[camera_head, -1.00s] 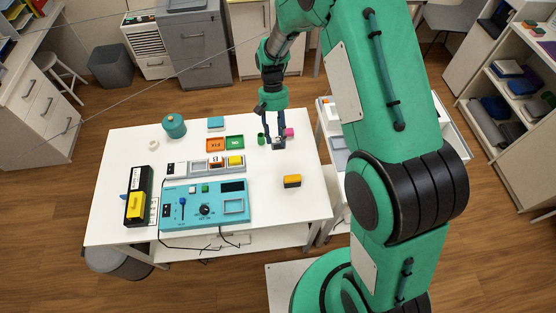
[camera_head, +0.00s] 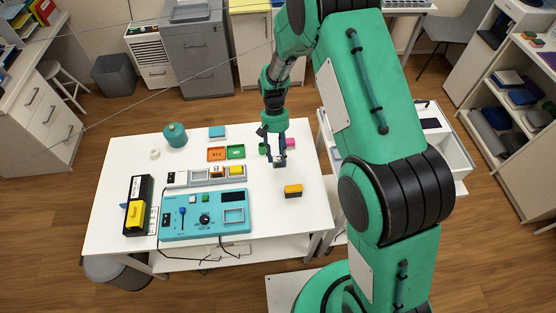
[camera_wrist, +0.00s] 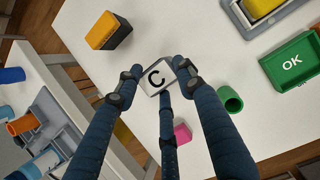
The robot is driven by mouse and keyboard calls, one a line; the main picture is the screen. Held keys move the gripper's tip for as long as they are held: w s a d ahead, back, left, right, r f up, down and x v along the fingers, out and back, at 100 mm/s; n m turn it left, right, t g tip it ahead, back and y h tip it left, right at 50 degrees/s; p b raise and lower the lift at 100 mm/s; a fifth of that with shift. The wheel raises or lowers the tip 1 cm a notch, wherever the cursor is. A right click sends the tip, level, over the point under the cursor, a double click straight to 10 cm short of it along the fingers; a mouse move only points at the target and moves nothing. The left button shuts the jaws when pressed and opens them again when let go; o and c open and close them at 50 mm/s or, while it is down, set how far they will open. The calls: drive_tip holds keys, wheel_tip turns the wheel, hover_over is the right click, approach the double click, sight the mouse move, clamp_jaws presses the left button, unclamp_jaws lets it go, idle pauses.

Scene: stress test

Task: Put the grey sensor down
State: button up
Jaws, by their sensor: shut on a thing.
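The grey sensor (camera_wrist: 157,77), a small block with a black letter C on its pale face, is between my gripper's fingertips in the wrist view. My gripper (camera_wrist: 153,84) is shut on it, with dark blue fingers on both sides and a third below. In the head view, my gripper (camera_head: 279,162) points down over the right part of the white table (camera_head: 262,205), and the sensor there is small and mostly hidden. I cannot tell whether the sensor touches the table top.
A yellow-and-black block (camera_head: 293,191) lies nearby. A green cylinder (camera_wrist: 230,99) and a pink block (camera_wrist: 182,133) are close to the fingers. A teal test panel (camera_head: 205,214), a green OK tray (camera_head: 236,152) and an orange tray (camera_head: 216,154) stand left.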

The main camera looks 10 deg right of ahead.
sight(278, 160)
drive_tip(key=shift+f, duration=1.85)
drive_tip(key=shift+f, duration=0.1)
drive_tip(key=o, duration=1.2)
drive_tip(key=v, duration=1.2)
drive_tip(key=shift+p, duration=0.35)
